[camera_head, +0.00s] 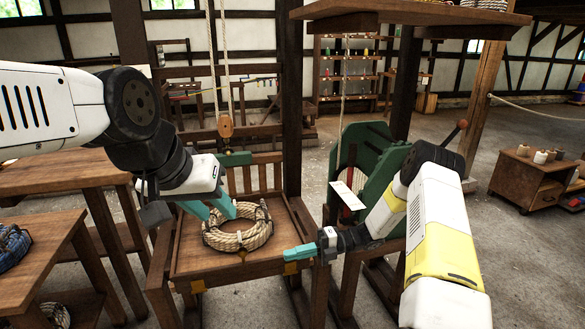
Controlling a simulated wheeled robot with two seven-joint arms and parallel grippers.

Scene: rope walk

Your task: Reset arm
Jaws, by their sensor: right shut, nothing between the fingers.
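My left gripper (219,212) reaches in from the left with its two teal fingers spread apart. Its fingertips are at the back left part of a coil of tan rope (262,237). I cannot tell whether they touch the rope. The coil lies on a wooden seat-like stand (193,264).
A wooden pulley block (225,126) hangs on ropes above the stand. A green wheel-like frame (348,143) with a white tag (348,194) stands behind my right arm. A wooden table (30,232) with a blue rope coil (12,247) is at left.

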